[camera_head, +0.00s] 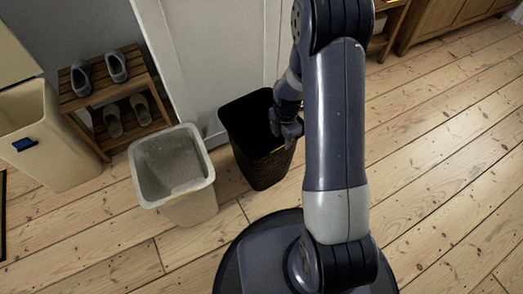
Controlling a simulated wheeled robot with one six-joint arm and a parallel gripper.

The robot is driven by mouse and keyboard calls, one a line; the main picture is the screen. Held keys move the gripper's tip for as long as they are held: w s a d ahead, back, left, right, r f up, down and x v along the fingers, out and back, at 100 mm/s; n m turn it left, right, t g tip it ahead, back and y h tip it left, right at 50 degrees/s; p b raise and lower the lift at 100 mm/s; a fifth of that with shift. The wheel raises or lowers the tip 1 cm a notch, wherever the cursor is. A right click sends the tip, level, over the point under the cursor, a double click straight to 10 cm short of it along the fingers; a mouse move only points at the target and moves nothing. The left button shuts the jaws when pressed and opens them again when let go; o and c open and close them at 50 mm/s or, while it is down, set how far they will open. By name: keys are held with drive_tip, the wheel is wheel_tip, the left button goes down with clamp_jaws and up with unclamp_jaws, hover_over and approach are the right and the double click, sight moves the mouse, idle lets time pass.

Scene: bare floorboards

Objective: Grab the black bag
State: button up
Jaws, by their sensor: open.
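A black bin-shaped container (259,165) with an open top stands on the floorboards, in the middle of the view. Its inside is very dark, and I cannot tell whether a separate black bag lies in it; no other black bag shows. My gripper (286,142) is open at the right side of the container's mouth, pointing down. It overlaps the right rim in the picture. I cannot tell whether it touches the rim, and nothing shows held between its fingers.
A pale grey bin (190,208) stands just left of the black container. A cream bin (62,160) and a wooden shoe rack (92,103) are farther left. A white panel (215,50) rises behind. A wooden cabinet (445,15) is at the back right. The right floor is clear.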

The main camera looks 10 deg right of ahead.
sight(282, 145)
wheel_tip(282, 145, down, 3)
drive_tip(key=shift+f+b, duration=0.2)
drive_tip(key=shift+b, duration=0.35)
clamp_jaws()
drive_tip(key=shift+r, duration=0.1)
